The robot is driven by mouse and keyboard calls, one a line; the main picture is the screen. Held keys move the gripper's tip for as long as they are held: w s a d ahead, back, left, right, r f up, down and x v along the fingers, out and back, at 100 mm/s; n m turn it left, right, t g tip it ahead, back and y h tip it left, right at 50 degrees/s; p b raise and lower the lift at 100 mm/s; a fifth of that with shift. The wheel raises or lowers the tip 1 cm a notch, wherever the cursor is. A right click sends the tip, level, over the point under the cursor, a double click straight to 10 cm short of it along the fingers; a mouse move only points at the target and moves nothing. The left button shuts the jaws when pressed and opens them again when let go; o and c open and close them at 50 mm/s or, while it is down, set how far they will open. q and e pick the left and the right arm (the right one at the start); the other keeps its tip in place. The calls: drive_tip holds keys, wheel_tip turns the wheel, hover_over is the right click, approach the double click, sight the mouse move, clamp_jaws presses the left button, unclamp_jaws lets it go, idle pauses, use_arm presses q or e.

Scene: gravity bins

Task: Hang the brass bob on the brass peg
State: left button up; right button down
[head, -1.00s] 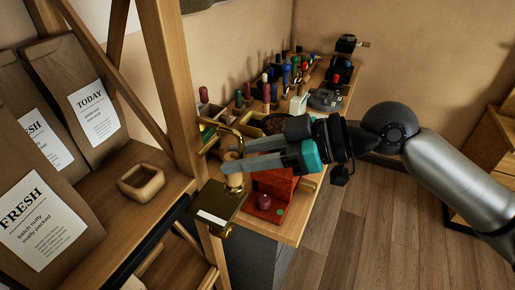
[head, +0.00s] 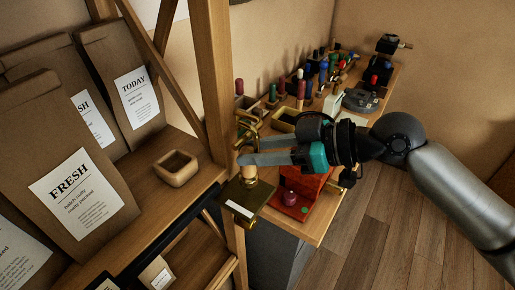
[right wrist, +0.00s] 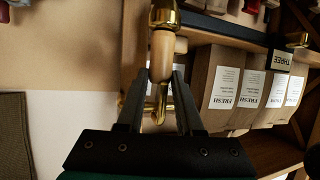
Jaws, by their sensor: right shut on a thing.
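My right gripper (head: 247,158) is shut on the pale wooden grip of the brass bob (head: 232,212). The bob's square brass block with a blank white label hangs below the fingers, beside a wooden shelf post. In the right wrist view, the wooden grip (right wrist: 161,55) stands between the two fingertips (right wrist: 163,80), with brass at its top end. A curved brass piece (head: 248,122) shows just beyond the fingers in the head view; I cannot tell whether it is joined to the bob. I cannot clearly pick out the brass peg. My left gripper is not in view.
A shelf on the left holds brown paper bags (head: 85,150) and a small wooden box (head: 176,168). Behind the bob, a bench carries a red pad (head: 300,205), spools and tools. The wooden floor (head: 380,225) at the right is clear.

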drive_tip(key=shift+f+b, duration=0.3)
drive_tip(key=shift+f, duration=0.1)
idle(0.3)
drive_tip(key=shift+c, duration=2.4)
unclamp_jaws()
drive_tip(key=b+v, duration=0.4)
drive_tip(key=v, duration=1.1)
drive_tip(key=shift+b, duration=0.3)
drive_tip(key=shift+s+d, duration=0.1)
